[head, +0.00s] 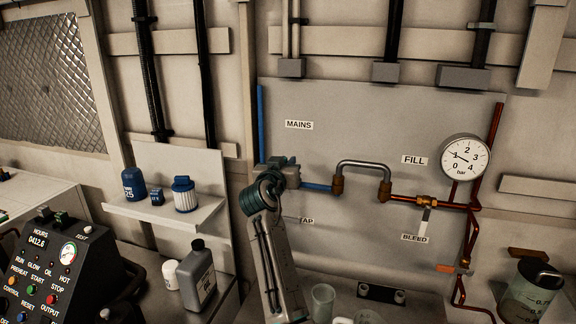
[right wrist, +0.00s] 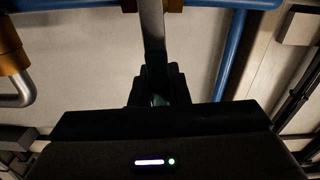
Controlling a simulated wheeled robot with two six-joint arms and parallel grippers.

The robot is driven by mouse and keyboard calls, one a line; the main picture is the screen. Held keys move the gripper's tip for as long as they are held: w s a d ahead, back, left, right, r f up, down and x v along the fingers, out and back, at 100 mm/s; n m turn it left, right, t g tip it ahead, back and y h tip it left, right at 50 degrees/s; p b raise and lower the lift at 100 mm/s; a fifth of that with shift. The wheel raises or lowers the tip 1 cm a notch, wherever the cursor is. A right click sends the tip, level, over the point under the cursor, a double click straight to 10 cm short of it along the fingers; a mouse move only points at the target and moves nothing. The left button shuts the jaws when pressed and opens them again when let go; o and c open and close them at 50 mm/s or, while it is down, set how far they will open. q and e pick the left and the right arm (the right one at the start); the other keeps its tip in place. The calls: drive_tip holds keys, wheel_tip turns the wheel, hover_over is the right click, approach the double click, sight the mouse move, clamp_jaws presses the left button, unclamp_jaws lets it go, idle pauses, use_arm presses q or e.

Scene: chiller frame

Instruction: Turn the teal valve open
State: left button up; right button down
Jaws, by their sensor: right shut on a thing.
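My right gripper (head: 281,163) is at the blue pipe line on the grey panel, below the MAINS label, and its arm rises from the bottom of the head view. In the right wrist view, its dark fingers (right wrist: 156,88) are shut on the narrow valve lever (right wrist: 152,35), which runs up to a brass fitting at the top edge beside the blue pipe. The lever looks grey in this light, so its teal colour is hard to confirm. In the head view the gripper and wrist hide the valve. My left gripper is not in view.
A grey U-shaped pipe (head: 362,165) with brass nuts lies right of the gripper. Further right are copper pipes, a white bleed lever (head: 425,219) and a round gauge (head: 465,157). A shelf (head: 165,212) with filters stands left, and a control box (head: 60,262) lower left.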

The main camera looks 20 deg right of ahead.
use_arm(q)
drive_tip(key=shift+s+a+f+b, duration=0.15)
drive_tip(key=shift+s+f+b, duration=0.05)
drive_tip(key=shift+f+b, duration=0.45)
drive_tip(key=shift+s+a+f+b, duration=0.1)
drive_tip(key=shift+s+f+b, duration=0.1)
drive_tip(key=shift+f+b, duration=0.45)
use_arm(e)
drive_tip(key=shift+w+a+f+n, duration=0.2)
drive_tip(key=shift+w+a+n, duration=0.2)
drive_tip(key=shift+n, duration=0.6)
drive_tip(key=shift+w+a+f+n, duration=0.25)
drive_tip(key=shift+a+n, duration=0.3)
drive_tip(key=shift+n, duration=0.45)
drive_tip(key=shift+w+a+f+n, duration=0.2)
drive_tip(key=shift+w+a+n, duration=0.2)
drive_tip(key=shift+n, duration=0.6)
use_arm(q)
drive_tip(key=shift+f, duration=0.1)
use_arm(e)
drive_tip(key=c, duration=1.6)
unclamp_jaws()
drive_tip(key=shift+c, duration=0.2)
drive_tip(key=shift+o, duration=1.3)
drive_tip(key=shift+d+f, duration=0.1)
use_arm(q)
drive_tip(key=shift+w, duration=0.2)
use_arm(e)
drive_tip(key=shift+w+f, duration=0.1)
drive_tip(key=shift+w, duration=0.05)
